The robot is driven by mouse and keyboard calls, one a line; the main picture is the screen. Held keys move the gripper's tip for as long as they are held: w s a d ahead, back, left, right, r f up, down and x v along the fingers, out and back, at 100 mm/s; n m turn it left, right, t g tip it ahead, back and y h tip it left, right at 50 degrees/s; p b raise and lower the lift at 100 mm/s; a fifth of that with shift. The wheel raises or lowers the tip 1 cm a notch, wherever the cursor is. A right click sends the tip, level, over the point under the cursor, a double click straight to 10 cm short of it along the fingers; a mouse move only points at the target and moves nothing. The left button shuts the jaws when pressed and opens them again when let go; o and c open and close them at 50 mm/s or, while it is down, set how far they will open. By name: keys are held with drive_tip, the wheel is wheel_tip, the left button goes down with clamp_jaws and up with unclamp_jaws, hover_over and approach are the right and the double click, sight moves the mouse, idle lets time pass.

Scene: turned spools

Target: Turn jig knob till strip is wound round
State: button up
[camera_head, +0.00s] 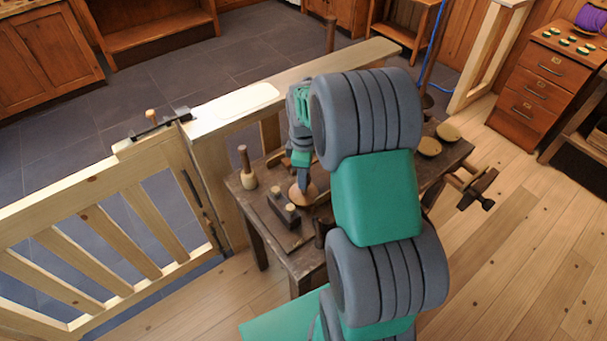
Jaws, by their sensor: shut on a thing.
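My gripper (304,181) points down over the dark wooden workbench (298,240), with its fingertips at a round reddish-brown wooden piece (302,194). This piece seems to be the jig's knob, and the gripper is shut on it. My green and grey arm covers much of the bench to the right of the gripper. The strip cannot be made out, and how far it is wound cannot be told from here.
A wooden mallet (247,168) stands upright on the bench, with a dark block with pale knobs (284,208) near it. A wooden gate (110,225) and rail (205,118) border the bench; the floor at right is clear.

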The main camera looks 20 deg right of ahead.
clamp_jaws()
drive_tip(key=shift+m, duration=0.4)
